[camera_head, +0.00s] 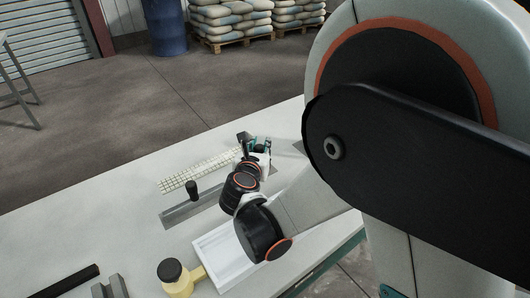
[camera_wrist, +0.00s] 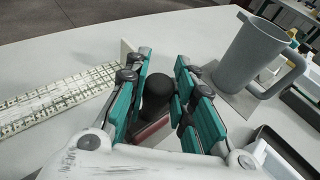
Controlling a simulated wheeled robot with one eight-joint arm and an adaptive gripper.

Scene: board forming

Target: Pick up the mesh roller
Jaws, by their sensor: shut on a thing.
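My gripper (camera_wrist: 160,92), with teal finger pads, is shut on the mesh roller. In the wrist view, the roller's black rounded handle (camera_wrist: 155,92) shows between the fingers. A dull red part shows below the handle; I cannot tell what it belongs to. The rest of the roller is mostly hidden by the fingers. In the head view, my gripper (camera_head: 256,146) is low over the far part of the table, just past the end of the mesh strip (camera_head: 200,170). How far the roller is from the tabletop cannot be told.
A flat metal tool with an upright black handle (camera_head: 192,191) lies before the mesh strip. A white tray (camera_head: 212,245) and a yellow bottle (camera_head: 178,285) are nearer. In the wrist view a grey jug (camera_wrist: 248,55) stands close on the right.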

